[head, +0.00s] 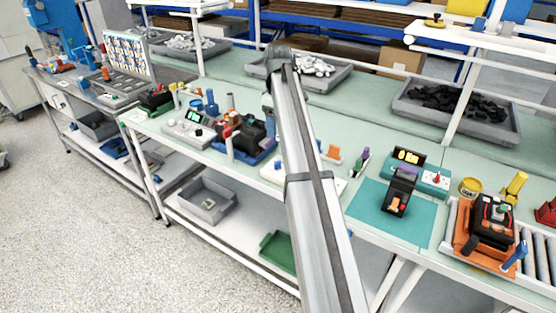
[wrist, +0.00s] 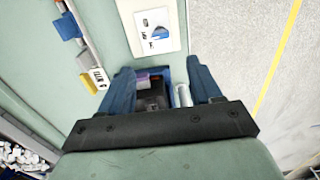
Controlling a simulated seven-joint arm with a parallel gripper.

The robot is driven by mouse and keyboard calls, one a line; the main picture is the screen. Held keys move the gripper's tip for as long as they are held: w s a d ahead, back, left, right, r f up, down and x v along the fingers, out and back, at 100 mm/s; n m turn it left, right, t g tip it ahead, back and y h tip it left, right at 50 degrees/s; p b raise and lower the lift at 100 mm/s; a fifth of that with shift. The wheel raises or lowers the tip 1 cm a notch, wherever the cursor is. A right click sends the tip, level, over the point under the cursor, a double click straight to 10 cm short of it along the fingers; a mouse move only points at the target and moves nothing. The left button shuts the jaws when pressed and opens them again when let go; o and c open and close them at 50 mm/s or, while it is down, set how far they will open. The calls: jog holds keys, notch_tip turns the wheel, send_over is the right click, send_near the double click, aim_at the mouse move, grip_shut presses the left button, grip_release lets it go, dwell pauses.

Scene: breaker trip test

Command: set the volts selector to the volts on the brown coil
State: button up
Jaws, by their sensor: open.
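My gripper (wrist: 163,76) is open, its two blue fingers apart in the wrist view. Between and beyond them is a dark breaker with a purple top (wrist: 148,90) and a white cylinder (wrist: 182,95); I see no grip on either. The head view does not clearly show my gripper. I cannot tell which knob is the volts selector. I cannot make out a brown coil or any volts marking.
My silver arm crosses the middle of the head view, hiding part of the bench. A black breaker (head: 398,198) stands on a teal mat (head: 368,213). An orange fixture (head: 462,240) sits on rollers at right. Grey trays (head: 408,107) of parts line the back. A picture card (wrist: 158,32) shows in the wrist view.

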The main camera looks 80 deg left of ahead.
aim_at(278, 161)
notch_tip(278, 161, down, 14)
jog(key=shift+r, duration=0.15)
dwell(0.4)
jog(key=shift+c, duration=0.4)
jog(key=c, duration=1)
jog(key=shift+o, duration=0.2)
jog(key=m, duration=0.4)
jog(key=shift+m, duration=2.5)
